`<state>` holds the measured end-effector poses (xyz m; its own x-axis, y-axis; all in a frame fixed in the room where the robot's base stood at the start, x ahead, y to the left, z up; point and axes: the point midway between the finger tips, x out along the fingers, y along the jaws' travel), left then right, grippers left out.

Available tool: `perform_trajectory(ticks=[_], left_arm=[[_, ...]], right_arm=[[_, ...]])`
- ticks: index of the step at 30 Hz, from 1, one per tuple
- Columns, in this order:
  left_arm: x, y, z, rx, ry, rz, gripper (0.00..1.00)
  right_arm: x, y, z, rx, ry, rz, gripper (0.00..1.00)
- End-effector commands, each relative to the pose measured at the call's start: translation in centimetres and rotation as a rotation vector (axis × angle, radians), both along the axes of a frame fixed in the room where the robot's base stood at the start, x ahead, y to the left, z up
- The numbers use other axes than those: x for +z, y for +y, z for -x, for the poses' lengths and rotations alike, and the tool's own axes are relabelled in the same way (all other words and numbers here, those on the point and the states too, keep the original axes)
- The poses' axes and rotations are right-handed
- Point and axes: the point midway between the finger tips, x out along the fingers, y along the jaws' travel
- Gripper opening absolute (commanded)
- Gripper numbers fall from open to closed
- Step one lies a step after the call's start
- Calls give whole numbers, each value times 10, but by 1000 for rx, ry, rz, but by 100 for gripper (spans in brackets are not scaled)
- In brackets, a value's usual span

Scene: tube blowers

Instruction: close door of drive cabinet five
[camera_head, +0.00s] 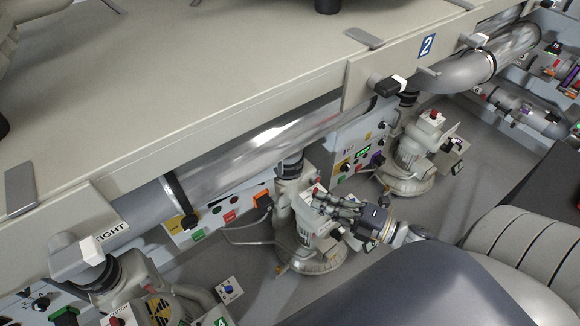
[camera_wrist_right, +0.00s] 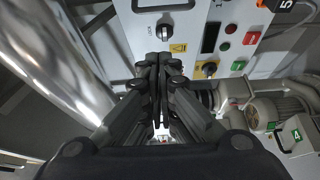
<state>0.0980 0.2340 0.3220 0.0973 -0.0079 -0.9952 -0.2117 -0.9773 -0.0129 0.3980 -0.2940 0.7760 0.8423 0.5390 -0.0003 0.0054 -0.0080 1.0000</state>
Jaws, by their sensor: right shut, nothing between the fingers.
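My right gripper (camera_head: 322,196) is shut and empty, beside a pale blower unit (camera_head: 298,235) in the middle of the head view. Its closed fingers show in the right wrist view (camera_wrist_right: 159,62), in front of a white control panel (camera_wrist_right: 205,40) with knobs, a dark display and coloured buttons. A plate marked 5 (camera_wrist_right: 284,6) is at that view's top right corner. A black handle (camera_wrist_right: 163,4) is at the top edge. I cannot tell whether the cabinet door is open, or whether the fingers touch the panel. My left gripper is not in view.
A beige ledge (camera_head: 190,80) and a shiny metal tube (camera_head: 255,150) run above the panels. Another blower unit (camera_head: 415,155) stands to the right. Grey floor (camera_head: 340,265) lies around the blowers.

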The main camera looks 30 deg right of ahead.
Motion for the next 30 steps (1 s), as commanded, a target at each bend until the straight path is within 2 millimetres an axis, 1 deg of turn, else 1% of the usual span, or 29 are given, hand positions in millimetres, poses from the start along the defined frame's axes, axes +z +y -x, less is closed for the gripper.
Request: perform_trajectory(ticks=[1,4,8,11,21,25,30], left_arm=[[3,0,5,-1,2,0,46],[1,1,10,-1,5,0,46],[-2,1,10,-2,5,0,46],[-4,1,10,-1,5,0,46],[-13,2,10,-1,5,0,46],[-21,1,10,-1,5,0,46],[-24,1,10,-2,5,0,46]], right_arm=[[4,0,3,-12,4,4,0],[4,0,4,-26,7,9,0],[2,6,-6,-26,5,9,0],[2,15,-21,-24,3,10,0],[2,53,-83,-23,3,9,0],[-1,46,-102,-24,4,12,0],[0,43,-115,-23,6,11,0]])
